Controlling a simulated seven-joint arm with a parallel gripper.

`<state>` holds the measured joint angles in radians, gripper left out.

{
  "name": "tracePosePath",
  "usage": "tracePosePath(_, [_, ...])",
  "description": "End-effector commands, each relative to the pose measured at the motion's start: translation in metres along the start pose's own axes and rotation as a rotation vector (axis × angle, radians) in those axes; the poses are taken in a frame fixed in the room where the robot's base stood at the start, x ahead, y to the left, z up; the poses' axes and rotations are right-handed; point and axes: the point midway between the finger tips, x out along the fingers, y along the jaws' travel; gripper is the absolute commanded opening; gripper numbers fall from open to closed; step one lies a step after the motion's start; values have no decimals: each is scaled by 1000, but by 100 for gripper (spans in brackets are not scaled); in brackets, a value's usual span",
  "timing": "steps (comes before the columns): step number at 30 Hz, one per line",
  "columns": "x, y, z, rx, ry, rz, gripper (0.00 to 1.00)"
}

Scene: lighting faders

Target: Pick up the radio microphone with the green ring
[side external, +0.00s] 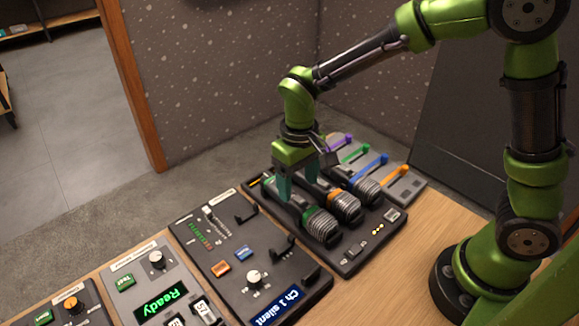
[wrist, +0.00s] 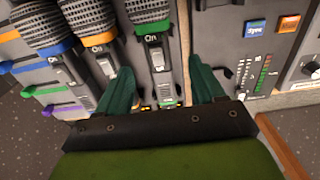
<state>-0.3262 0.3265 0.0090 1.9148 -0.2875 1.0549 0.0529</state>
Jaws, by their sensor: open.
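The radio microphone with the green ring (side external: 320,222) lies in a dark rack, the nearest of three in the side view. In the wrist view its green ring (wrist: 151,38) and dark body with a switch show between my fingers. My gripper (side external: 297,190) is open and points down over this microphone's body, one finger on each side; contact cannot be told. In the wrist view my gripper (wrist: 161,68) has nothing clamped. The orange-ring microphone (side external: 346,206) and the blue-ring microphone (side external: 367,189) lie beside it in the rack.
The dark rack (side external: 352,268) sits on a wooden table (side external: 405,262). Coloured sliders, including an orange one (side external: 392,174), stand behind the microphones. A fader panel with a "Ch 1 silent" display (side external: 277,306) is close on the left. A "Ready" panel (side external: 161,303) stands further left.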

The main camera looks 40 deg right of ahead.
Motion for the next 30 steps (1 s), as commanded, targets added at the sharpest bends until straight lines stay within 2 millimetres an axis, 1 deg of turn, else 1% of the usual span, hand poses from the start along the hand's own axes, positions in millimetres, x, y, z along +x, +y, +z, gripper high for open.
tracePosePath(1, [9,0,0,0,-2,1,68])
tracePosePath(3, [16,0,0,1,-2,0,68])
tracePosePath(8, [26,0,0,1,0,0,68])
tracePosePath(10, [33,1,0,1,-2,1,68])
tracePosePath(15, [60,4,-1,2,-4,1,68])
tracePosePath(18, [70,4,-2,1,-2,1,68])
tracePosePath(21, [74,3,-2,1,0,-1,68])
tracePosePath(27, [74,3,-2,1,1,-1,68])
tracePosePath(29, [74,3,-2,1,1,-1,59])
tracePosePath(30, [74,3,-2,1,2,-1,53])
